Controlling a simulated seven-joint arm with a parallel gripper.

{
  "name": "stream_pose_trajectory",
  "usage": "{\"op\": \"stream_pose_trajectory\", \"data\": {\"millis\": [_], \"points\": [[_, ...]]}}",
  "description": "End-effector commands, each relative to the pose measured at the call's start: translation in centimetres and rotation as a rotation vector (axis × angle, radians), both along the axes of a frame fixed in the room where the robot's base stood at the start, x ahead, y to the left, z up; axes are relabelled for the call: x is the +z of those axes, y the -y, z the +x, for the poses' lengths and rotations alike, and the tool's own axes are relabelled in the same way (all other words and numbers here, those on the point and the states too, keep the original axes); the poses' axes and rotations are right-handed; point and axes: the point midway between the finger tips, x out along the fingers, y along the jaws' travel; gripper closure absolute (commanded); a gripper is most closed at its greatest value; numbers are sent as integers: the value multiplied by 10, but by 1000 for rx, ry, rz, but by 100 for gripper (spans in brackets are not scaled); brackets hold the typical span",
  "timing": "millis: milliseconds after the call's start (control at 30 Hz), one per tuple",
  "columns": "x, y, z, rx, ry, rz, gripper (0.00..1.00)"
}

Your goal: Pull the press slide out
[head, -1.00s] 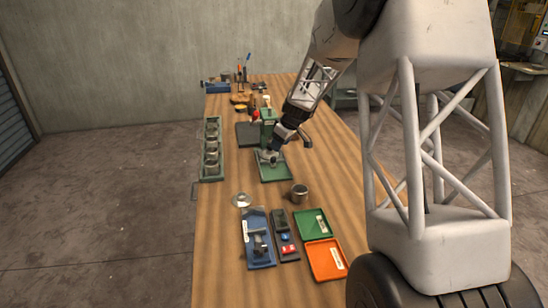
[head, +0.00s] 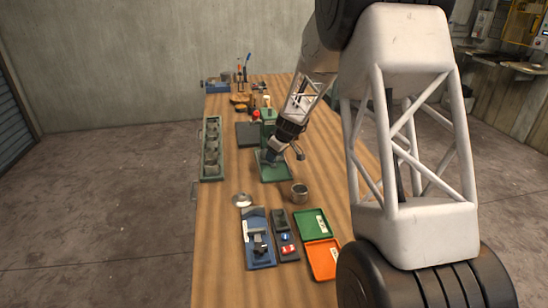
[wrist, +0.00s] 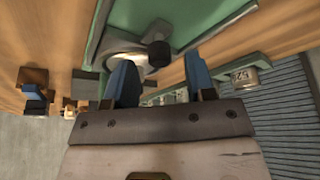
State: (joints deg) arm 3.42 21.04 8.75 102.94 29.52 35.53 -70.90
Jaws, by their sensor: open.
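The green press stands in the middle of the table, with its green base plate (head: 275,174) in front of its upright. In the wrist view, a round grey metal part (wrist: 118,48) with a black knob (wrist: 158,54) sits over the green base; it looks like the press slide. My gripper (wrist: 160,78) has its two blue fingers apart and nothing between their tips. The knob is just beyond the gap between the fingers; I cannot tell whether they touch it. In the head view my gripper (head: 272,157) is low over the base and mostly hides the slide.
A green rack with several metal cups (head: 211,150) stands left of the press. Blue, green and orange trays (head: 322,262) lie at the table's near end. Tools lie behind the press.

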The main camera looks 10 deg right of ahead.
Motion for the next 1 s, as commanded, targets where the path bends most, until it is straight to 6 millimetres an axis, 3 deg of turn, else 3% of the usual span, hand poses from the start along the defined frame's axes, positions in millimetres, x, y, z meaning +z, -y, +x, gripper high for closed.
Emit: {"op": "stream_pose_trajectory", "data": {"millis": [200,533,867,1000], "points": [[-12,-4,3,0,-1,0,50],[-13,-4,4,0,-1,-1,50],[-13,-4,4,0,-1,-1,99],[-13,-4,4,0,-1,-1,100]]}}
